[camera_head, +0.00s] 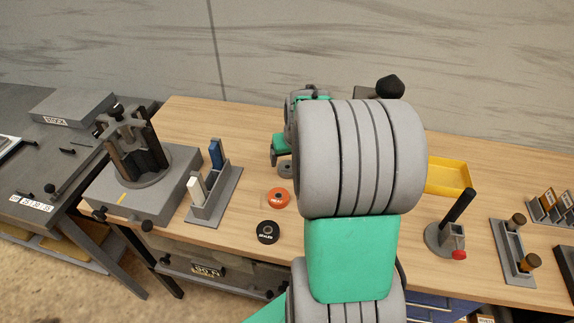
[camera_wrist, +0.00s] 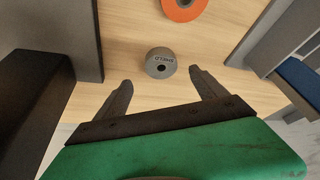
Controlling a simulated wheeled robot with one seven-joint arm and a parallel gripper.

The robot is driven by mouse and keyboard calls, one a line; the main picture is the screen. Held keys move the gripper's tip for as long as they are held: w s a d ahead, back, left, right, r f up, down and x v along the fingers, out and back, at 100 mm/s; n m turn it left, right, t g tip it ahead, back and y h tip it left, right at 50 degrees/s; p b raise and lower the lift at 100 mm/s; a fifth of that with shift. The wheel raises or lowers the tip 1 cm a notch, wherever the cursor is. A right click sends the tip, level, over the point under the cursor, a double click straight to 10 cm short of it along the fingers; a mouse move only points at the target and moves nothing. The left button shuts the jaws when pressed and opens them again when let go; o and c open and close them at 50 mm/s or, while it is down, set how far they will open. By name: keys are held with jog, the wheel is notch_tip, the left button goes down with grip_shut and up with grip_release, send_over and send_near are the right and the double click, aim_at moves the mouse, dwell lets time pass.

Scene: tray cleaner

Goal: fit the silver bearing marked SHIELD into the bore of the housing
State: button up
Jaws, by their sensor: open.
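The silver bearing marked SHIELD (camera_wrist: 160,63) lies flat on the bench in the wrist view. In the head view a grey disc (camera_head: 285,170), apparently the same bearing, shows partly beside my arm. My gripper (camera_wrist: 160,77) is open and empty, its two fingers apart with the bearing just ahead of and between the tips. I cannot tell whether the fingers are level with it. In the head view my arm hides most of the gripper. I cannot identify the housing or its bore for sure; my arm covers the middle of the bench.
An orange ring (camera_head: 276,198) and a black ring (camera_head: 268,232) lie nearby. A grey rack (camera_head: 220,190) with blue and white pieces stands left. A yellow tray (camera_head: 448,176) is right.

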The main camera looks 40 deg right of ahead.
aim_at(287, 167)
jog(key=p+x, duration=0.1)
jog(key=x, duration=0.5)
jog(key=shift+a+f+p, duration=0.15)
jog(key=shift+f+p, duration=0.1)
jog(key=shift+p, duration=0.15)
jog(key=shift+c, duration=0.3)
jog(key=c, duration=1.5)
jog(key=shift+r, duration=0.1)
jog(key=shift+c, duration=0.7)
